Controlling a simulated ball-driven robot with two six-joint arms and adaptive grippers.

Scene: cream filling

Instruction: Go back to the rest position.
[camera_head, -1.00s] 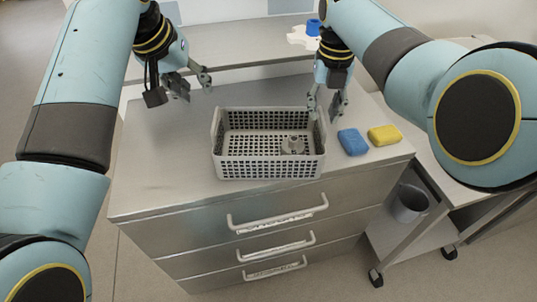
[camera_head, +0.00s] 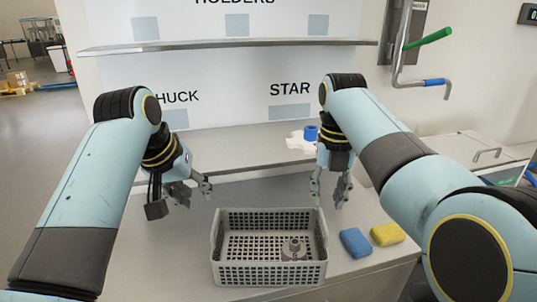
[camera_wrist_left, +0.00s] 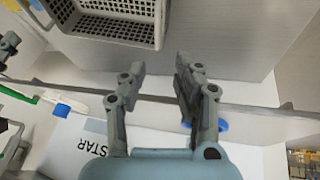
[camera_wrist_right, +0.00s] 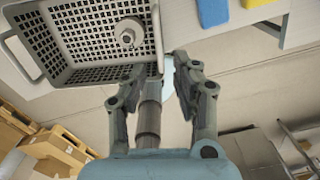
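My left gripper (camera_head: 190,193) is open and empty above the steel cabinet top, left of the grey basket (camera_head: 268,272). Its spread fingers also show in the left wrist view (camera_wrist_left: 160,85). My right gripper (camera_head: 330,190) is open and empty above the back right of the basket, and its parted fingers show in the right wrist view (camera_wrist_right: 160,85). A small grey metal part (camera_head: 293,249) with a round top lies inside the basket at its right side; it also shows in the right wrist view (camera_wrist_right: 129,33).
A blue sponge (camera_head: 355,242) and a yellow sponge (camera_head: 387,234) lie right of the basket. The cabinet top left of the basket is clear.

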